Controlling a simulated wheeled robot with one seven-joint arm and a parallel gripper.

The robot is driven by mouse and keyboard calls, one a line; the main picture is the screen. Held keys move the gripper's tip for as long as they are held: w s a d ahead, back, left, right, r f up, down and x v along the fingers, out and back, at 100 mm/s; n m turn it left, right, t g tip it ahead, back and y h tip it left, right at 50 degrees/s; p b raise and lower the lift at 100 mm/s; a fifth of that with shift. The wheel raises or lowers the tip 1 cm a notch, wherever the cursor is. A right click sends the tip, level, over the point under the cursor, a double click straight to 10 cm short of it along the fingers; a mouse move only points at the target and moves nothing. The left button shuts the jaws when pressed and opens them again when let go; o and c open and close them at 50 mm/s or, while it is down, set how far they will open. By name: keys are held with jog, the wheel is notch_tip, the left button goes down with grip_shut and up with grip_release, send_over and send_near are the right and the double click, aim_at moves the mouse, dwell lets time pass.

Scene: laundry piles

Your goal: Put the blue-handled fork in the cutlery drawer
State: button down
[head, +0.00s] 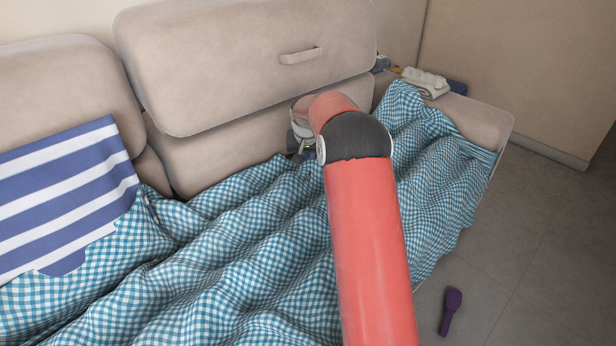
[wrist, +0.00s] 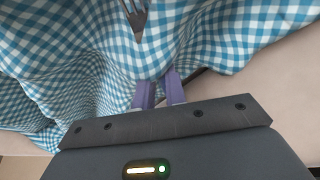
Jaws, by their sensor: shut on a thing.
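In the head view my gripper (head: 300,145) is partly hidden by my red arm, near the sofa back. I see no cutlery drawer.
The checked cloth (head: 230,245) covers most of the beige sofa (head: 490,125). A blue-and-white striped cloth (head: 65,195) lies at left. A pale bumpy object (head: 425,80) rests at the far right end. A purple utensil (head: 449,312) lies on the otherwise clear floor at right.

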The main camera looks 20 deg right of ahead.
aim_at(308, 184)
jog(key=shift+f, duration=3.5)
jog(key=shift+f, duration=0.15)
jog(key=c, duration=1.5)
grip_release()
jog(key=shift+o, duration=0.2)
